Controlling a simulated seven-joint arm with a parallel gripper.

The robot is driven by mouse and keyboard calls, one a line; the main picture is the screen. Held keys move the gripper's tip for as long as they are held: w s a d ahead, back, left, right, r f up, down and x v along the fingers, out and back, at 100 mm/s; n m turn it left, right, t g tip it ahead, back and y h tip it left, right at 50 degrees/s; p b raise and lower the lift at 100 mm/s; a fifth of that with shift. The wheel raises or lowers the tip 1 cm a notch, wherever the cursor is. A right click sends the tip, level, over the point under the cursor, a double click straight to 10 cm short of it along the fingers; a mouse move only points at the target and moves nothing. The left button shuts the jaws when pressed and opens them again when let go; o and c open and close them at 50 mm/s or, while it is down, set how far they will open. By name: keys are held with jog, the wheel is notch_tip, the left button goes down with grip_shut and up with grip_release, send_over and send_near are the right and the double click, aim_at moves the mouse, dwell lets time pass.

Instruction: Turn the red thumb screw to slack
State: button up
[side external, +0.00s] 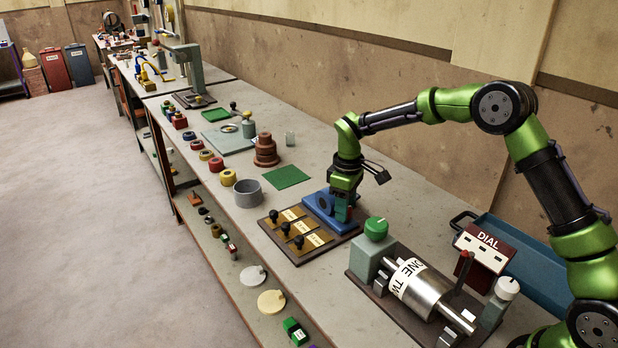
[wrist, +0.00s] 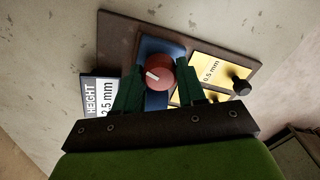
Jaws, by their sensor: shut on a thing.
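The red thumb screw (wrist: 161,66) is a round knob with a short white mark on its face, seen in the wrist view. It sits on a blue block (wrist: 152,46), which also shows in the side view (side external: 318,216) on a dark board. My gripper (wrist: 159,80) points down at the block, its green fingers on either side of the screw, shut on it. In the side view my gripper (side external: 343,210) stands over the block and hides the screw. A white label (wrist: 98,97) reading HEIGHT and 2.5 mm lies left of the screw in the wrist view.
Yellow plates (side external: 291,215) with black knobs lie beside the blue block. A fixture with a metal cylinder (side external: 428,290), a green knob (side external: 376,228) and a red DIAL box (side external: 483,248) stands close by at the right. A green mat (side external: 286,177) lies behind.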

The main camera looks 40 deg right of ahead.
dwell(0.3)
jog(key=shift+r, duration=0.1)
jog(key=o, duration=1.1)
notch_tip(320, 180, up, 17)
jog(key=shift+f, duration=0.1)
